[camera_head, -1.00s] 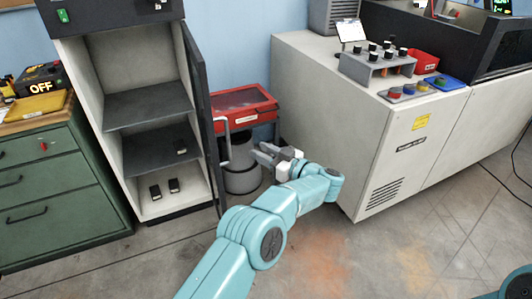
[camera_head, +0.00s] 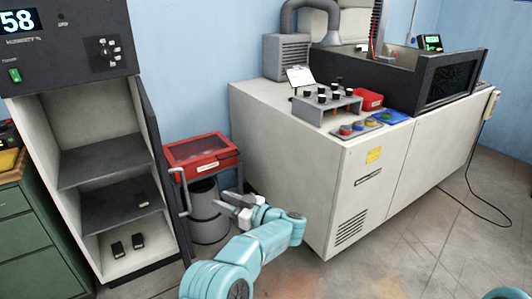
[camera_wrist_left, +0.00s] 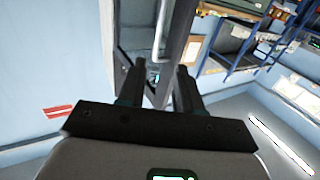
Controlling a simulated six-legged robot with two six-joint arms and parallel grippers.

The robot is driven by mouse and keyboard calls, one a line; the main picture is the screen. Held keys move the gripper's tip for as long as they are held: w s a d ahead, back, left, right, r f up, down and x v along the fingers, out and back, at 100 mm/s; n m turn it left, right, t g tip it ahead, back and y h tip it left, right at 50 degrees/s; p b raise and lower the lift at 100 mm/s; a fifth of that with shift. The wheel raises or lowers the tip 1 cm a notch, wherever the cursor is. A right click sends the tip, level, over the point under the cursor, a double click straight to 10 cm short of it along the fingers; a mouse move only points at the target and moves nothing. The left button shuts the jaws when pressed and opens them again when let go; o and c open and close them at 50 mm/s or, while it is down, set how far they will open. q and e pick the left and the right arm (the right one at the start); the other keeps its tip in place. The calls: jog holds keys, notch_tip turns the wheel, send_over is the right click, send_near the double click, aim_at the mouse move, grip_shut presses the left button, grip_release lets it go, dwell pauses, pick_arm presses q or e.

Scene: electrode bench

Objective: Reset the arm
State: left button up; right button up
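My left arm is teal and comes in from the bottom of the head view. In the left wrist view the two dark fingers (camera_wrist_left: 158,88) stand apart. The door's edge and handle (camera_wrist_left: 162,30) show beyond and between them, and I see nothing held. A small teal piece of my body shows at the bottom right of the head view. My right gripper is out of view.
The open cabinet (camera_head: 68,130) has dark shelves with small black blocks. Its door (camera_head: 162,170) swings out near my gripper. A white bench (camera_head: 300,170) carries a vial rack (camera_head: 327,108).

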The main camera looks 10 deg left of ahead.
pick_arm(q)
jog(key=s+a+g+p, duration=0.1)
jog(key=s+a, duration=0.1)
jog(key=a, duration=0.7)
notch_tip(320, 180, down, 11)
jog(key=s+a+m+t+h+p, duration=0.1)
jog(key=m+t+h+p, duration=0.1)
jog(key=m+t+h, duration=0.55)
jog(key=s+d+f+m+g+h, duration=0.3)
jog(key=s+d+f+h, duration=0.3)
jog(key=s, duration=0.4)
jog(key=s+d+f+m+g+h, duration=0.3)
jog(key=s+d+f, duration=0.4)
jog(key=s+f, duration=0.2)
jog(key=s+d+g+h, duration=0.2)
jog(key=s+d+g, duration=0.1)
jog(key=s, duration=0.5)
jog(key=s+d+n+g+h, duration=0.1)
jog(key=s+d+g+h, duration=0.1)
jog(key=s+d, duration=0.3)
jog(key=s+g, duration=0.1)
jog(key=s, duration=0.3)
jog(key=shift+d+f, duration=0.15)
jog(key=shift+f, duration=0.25)
jog(key=shift+n+h, duration=0.25)
